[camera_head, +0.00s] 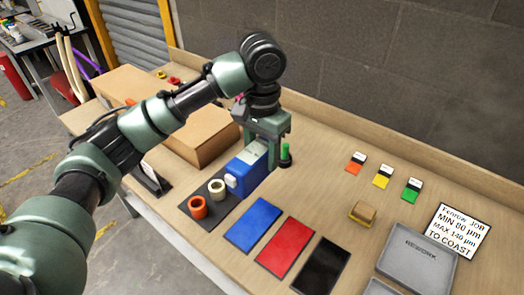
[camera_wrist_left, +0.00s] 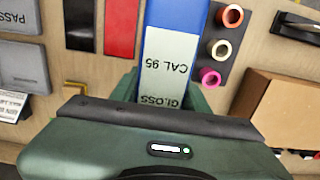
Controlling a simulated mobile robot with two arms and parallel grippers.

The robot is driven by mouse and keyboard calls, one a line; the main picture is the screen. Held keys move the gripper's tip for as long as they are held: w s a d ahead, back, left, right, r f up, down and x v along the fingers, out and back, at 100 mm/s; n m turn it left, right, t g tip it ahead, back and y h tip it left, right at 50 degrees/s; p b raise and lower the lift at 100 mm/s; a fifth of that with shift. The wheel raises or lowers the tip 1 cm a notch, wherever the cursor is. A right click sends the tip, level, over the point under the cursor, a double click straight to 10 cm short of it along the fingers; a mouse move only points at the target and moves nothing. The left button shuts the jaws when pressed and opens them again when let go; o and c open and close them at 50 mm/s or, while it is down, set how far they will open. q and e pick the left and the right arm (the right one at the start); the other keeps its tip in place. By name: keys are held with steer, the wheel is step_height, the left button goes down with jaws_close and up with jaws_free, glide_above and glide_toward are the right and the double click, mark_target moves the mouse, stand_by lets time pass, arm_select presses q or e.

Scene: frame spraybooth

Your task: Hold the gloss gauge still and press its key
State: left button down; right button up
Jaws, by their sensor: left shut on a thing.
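The gripper body hides part of the gauge in both views. I cannot make out the key. My right gripper is in neither view.
An orange ring (camera_head: 198,207) and a cream ring (camera_head: 217,188) stand beside the gauge. Blue (camera_head: 253,223), red (camera_head: 286,248) and black (camera_head: 321,267) panels lie in front. A cardboard box (camera_head: 195,140) is behind left.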

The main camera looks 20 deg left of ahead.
arm_select(q)
steer(key=shift+f+b, duration=1.2)
steer(key=shift+f, duration=8.05)
steer(key=shift+s+f+p, duration=0.1)
steer(key=shift+f+p, duration=0.05)
steer(key=shift+p, duration=0.45)
steer(key=shift+f, duration=0.2)
